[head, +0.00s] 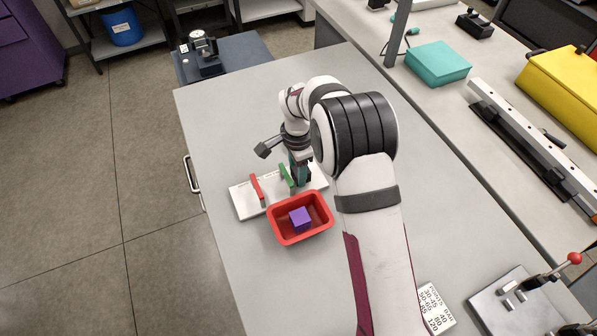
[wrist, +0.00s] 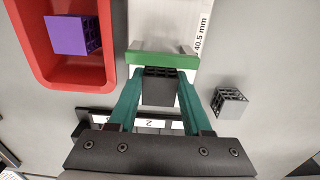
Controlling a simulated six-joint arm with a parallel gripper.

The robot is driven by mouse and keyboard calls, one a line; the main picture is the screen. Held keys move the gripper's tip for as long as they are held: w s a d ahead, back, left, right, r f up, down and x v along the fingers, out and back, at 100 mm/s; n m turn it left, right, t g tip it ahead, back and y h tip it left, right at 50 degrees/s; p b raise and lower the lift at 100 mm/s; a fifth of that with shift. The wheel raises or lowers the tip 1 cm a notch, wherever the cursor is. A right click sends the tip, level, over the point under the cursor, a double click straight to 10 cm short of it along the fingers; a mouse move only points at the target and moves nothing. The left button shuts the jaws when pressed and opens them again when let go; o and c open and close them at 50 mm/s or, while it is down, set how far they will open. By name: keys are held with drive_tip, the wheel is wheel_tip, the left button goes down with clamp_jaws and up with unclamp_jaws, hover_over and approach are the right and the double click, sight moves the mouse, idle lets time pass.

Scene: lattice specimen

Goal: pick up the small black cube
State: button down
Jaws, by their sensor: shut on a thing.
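The small black cube (wrist: 160,90), with a lattice face, sits between the two teal fingers of my gripper (wrist: 160,80) in the wrist view. My gripper is shut on it. The cube is just in front of a green bar (wrist: 162,60); I cannot tell whether they touch. In the head view my gripper (head: 301,174) is by the green bar on the white board (head: 244,203). The cube cannot be made out there. I cannot tell whether it is raised off the surface.
A red tray (head: 275,232) holding a purple cube (head: 300,217) stands in front of the board. A red bar (head: 257,187) stands on the board's left. A grey lattice cube (wrist: 229,102) lies right of my gripper in the wrist view. The table's left part is clear.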

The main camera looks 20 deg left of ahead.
wheel_tip(320, 180, up, 3)
drive_tip(key=w+d+r, duration=0.1)
drive_tip(key=d+r, duration=0.6)
drive_tip(key=d, duration=0.4)
drive_tip(key=shift+w+f, duration=1.4)
drive_tip(key=shift+f, duration=0.3)
drive_tip(key=shift+w+f, duration=1.4)
drive_tip(key=shift+f, duration=0.35)
drive_tip(key=shift+w+f, duration=1.4)
drive_tip(key=shift+f, duration=0.3)
drive_tip(key=c, duration=0.9)
unclamp_jaws()
clamp_jaws()
drive_tip(key=shift+f, duration=0.1)
